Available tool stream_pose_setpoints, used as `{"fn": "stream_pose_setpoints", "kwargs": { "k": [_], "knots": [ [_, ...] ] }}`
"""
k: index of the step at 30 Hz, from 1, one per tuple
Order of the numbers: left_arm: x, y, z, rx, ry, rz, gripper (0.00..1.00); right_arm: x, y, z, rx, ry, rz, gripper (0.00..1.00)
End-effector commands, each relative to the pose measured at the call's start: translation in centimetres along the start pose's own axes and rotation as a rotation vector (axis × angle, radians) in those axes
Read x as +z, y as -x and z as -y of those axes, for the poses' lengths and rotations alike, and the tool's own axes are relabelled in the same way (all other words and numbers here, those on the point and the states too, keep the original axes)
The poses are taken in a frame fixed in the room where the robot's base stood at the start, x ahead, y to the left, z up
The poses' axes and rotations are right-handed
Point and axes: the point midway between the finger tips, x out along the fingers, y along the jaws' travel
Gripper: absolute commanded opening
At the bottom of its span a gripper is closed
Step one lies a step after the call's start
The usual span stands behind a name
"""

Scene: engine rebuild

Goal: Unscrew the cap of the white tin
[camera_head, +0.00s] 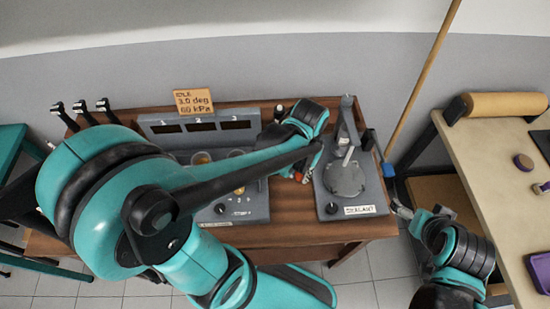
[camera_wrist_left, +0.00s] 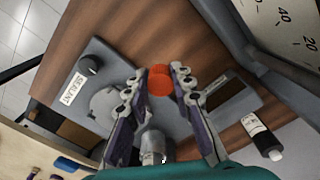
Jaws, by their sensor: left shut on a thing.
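My left gripper (camera_head: 299,173) is over the wooden bench, between the dial-and-display unit and the SEALANT stand. In the left wrist view its two fingers (camera_wrist_left: 158,82) are closed around a rounded orange-red piece (camera_wrist_left: 160,85), which looks like a cap. Only a bit of red shows at the fingers in the head view. I cannot make out a white tin; its body may be hidden behind the arm or the piece. My right gripper (camera_head: 424,211) is apart from the bench, at the lower right, with its fingers spread and nothing seen between them.
The SEALANT stand (camera_head: 345,182) has a round plate and a post close right of the left gripper. The display unit (camera_head: 200,128) stands behind the arm. A wooden pole leans near a beige table (camera_head: 480,155).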

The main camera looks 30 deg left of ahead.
Motion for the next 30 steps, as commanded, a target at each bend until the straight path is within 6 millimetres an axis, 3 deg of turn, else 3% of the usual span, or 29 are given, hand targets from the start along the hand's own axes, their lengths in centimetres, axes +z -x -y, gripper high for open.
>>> {"fn": "stream_pose_setpoints", "kwargs": {
  "k": [6, 12, 19, 26, 30],
  "knots": [
    [-3.7, -3.6, 4.1, 0.000, 0.006, -0.001, 0.00, 1.1, -1.5, 0.0, 0.000, 0.000, 0.000, 0.89],
    [-6.0, -5.6, 6.7, 0.000, 0.003, 0.000, 0.00, 1.5, -2.1, 0.0, 0.000, 0.000, 0.000, 0.89],
    [-6.7, -6.7, 7.3, 0.000, -0.001, 0.000, 0.00, 1.7, -2.5, 0.0, 0.000, 0.000, 0.000, 0.89],
    [-6.7, -10.0, 7.3, 0.000, 0.000, -0.001, 0.00, 2.5, -3.5, 0.0, 0.000, 0.000, 0.000, 0.89],
    [-6.6, -10.0, 7.3, 0.000, 0.000, 0.000, 0.00, 2.4, -3.4, 0.0, 0.000, 0.000, 0.000, 0.89]
  ]
}}
